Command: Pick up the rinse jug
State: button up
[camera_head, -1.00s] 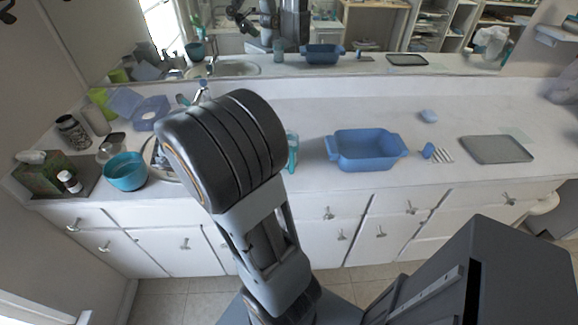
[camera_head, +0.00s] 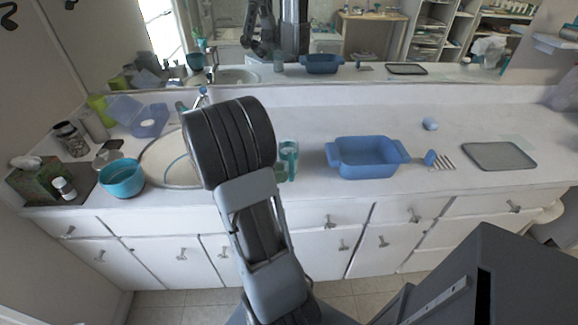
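A translucent teal jug-like vessel (camera_head: 289,152), which looks like the rinse jug, stands upright on the white counter. It is just right of my arm's dark rounded joint, between the sink and a blue tub. A smaller greenish see-through cup-like thing (camera_head: 281,172) shows at its lower left, partly hidden by my arm. My gripper is not directly visible; my arm hides that area. A dark arm shape shows in the mirror, too small to tell the fingers' state.
The blue two-handled tub (camera_head: 366,158) stands right of the jug. Farther right are a blue brush-like item (camera_head: 431,158), white sticks and a grey tray (camera_head: 498,156). The sink (camera_head: 172,160) and a teal bowl (camera_head: 121,178) are left. The mirror backs the counter.

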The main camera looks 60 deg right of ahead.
aim_at(291, 178)
jog(key=shift+x, duration=2.3)
jog(key=shift+w+f, duration=0.1)
jog(key=shift+c, duration=0.2)
grip_shut()
